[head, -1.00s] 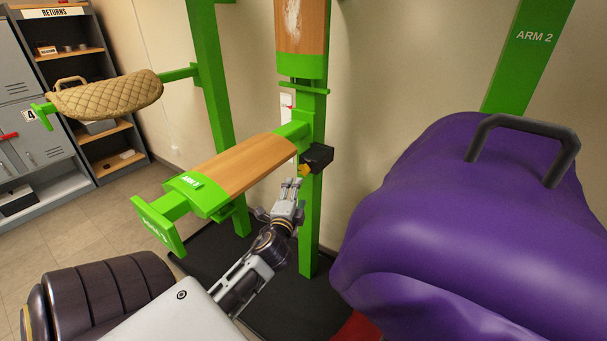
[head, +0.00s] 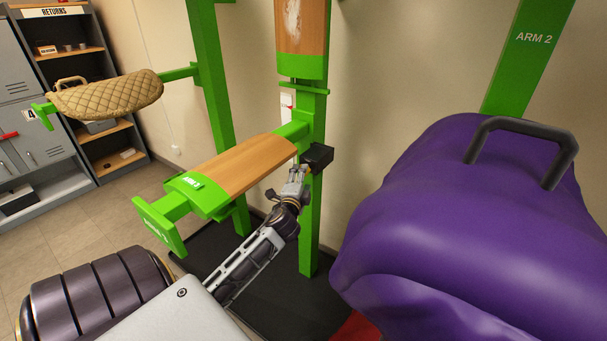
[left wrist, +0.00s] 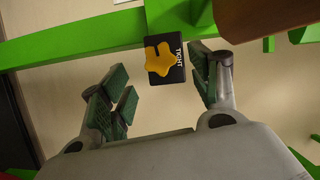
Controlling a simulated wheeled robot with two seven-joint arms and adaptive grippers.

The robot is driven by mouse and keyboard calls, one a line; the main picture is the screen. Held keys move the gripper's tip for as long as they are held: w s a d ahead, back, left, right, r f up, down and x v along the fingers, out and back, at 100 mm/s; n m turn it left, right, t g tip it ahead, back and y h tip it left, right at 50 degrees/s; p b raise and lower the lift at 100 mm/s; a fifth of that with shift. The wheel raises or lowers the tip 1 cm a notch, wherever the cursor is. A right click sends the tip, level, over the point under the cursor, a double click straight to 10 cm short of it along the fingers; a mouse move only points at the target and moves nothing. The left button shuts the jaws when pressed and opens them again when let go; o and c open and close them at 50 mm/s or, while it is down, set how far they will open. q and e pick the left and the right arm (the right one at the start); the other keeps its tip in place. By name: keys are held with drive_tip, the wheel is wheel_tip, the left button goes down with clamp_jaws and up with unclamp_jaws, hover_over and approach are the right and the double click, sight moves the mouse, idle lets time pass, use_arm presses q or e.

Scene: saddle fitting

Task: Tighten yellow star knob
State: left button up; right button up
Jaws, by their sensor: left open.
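The yellow star knob (left wrist: 159,57) sits on a black block marked "TIGHT" (left wrist: 172,72) on the green post, seen in the left wrist view. My left gripper (left wrist: 165,95) is open, with its green-padded fingers apart; the knob lies beyond the fingertips, nearer the right finger. In the head view, my left gripper (head: 299,176) is just below and left of the black block (head: 317,157), and the knob is mostly hidden there. My right gripper is in neither view.
The green arm with a wooden top (head: 245,167) reaches out left of the post (head: 311,220). A purple covered saddle shape with a dark handle (head: 455,220) fills the right. A quilted tan pad (head: 108,95) hangs at the far left. A black mat (head: 265,285) lies below.

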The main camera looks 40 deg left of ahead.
use_arm(q)
drive_tip(key=shift+x, duration=1.95)
drive_tip(key=shift+c, duration=0.3)
